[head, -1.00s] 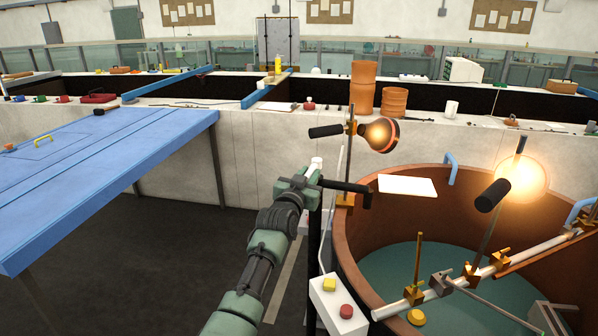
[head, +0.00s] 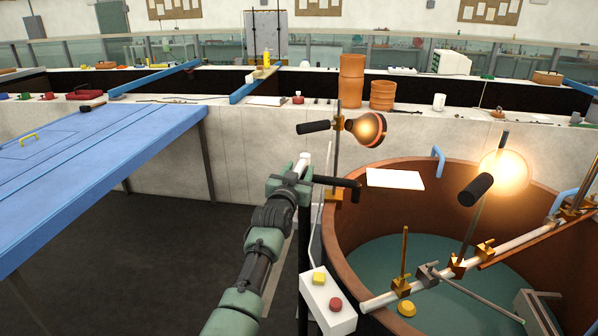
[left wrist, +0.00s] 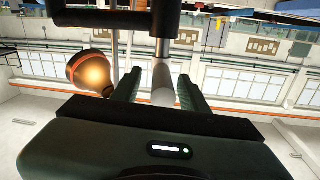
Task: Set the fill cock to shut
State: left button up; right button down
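The fill cock is a black pipe with a sideways spout (head: 337,181) that points over the brown tank's rim. Its lever has a metal stem and a pale round grip (head: 304,160). My left gripper (head: 296,172) is at the lever, beside the pipe top. In the left wrist view the pale grip (left wrist: 163,84) lies between the two fingers (left wrist: 158,90), with a gap visible on its left side. The fingers look open around it. The black spout (left wrist: 95,18) crosses the top of that view. My right gripper is not in view.
The brown tank (head: 340,245) holds greenish water. A lit lamp (head: 367,129) on a stand is close behind the spout. A box (head: 328,302) with yellow and red buttons stands in front. A blue table (head: 100,165) is at the left, with bare dark floor between.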

pick_arm(q)
jog(key=shift+s+a, duration=0.15)
jog(key=shift+s, duration=0.3)
jog(key=s+a+b, duration=0.1)
jog(key=s+b, duration=0.1)
jog(key=s, duration=0.4)
jog(key=shift+s, duration=0.4)
jog(key=shift+a, duration=0.1)
